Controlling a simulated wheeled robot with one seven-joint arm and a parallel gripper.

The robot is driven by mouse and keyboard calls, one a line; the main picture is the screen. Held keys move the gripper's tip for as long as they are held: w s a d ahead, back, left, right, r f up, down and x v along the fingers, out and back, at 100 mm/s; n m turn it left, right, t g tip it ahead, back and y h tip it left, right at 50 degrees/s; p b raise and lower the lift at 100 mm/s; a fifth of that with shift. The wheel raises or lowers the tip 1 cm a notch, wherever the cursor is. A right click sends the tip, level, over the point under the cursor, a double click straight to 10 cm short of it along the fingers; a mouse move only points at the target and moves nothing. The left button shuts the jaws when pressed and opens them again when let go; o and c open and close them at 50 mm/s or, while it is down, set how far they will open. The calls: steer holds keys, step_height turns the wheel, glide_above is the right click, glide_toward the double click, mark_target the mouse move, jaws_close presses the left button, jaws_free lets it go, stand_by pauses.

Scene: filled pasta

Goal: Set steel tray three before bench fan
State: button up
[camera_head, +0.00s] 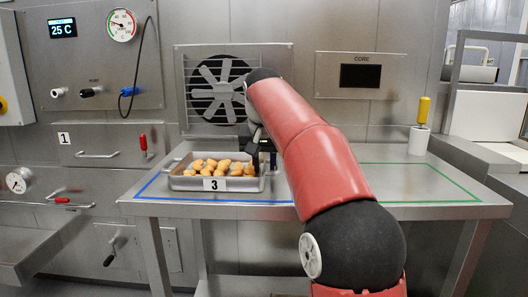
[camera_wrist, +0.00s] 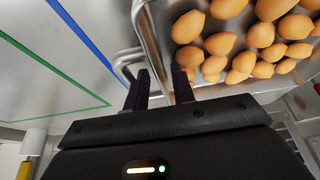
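Steel tray three (camera_head: 175,185) holds several round golden filled pasta pieces and bears a "3" label on its front. It appears to sit on the bench, inside the blue outline, in front of the bench fan (camera_head: 218,90) on the back wall. My gripper (camera_head: 263,160) is at the tray's right end, partly hidden by my red arm. In the wrist view, my gripper (camera_wrist: 161,88) has its fingers apart, one on each side of the tray's rim (camera_wrist: 152,42). The tray's bent side handle (camera_wrist: 122,62) shows beside the left finger. Contact cannot be told.
A green outline (camera_head: 430,203) marks the right part of the bench (camera_head: 400,180), which looks clear inside. A white cylinder with a yellow handle (camera_head: 420,125) stands at the back right. A red-handled lever (camera_head: 143,146) is on the wall left of the tray.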

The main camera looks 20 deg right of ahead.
steer(key=p+v, duration=0.1)
steer(key=v, duration=1.1)
steer(key=s+a+f+n+t+y, duration=0.1)
steer(key=s+a+f+n, duration=0.1)
steer(key=s+f, duration=2.6)
steer(key=shift+s+f+n, duration=0.2)
steer(key=shift+s+n, duration=0.1)
steer(key=shift+n, duration=0.5)
steer(key=shift+a, duration=0.15)
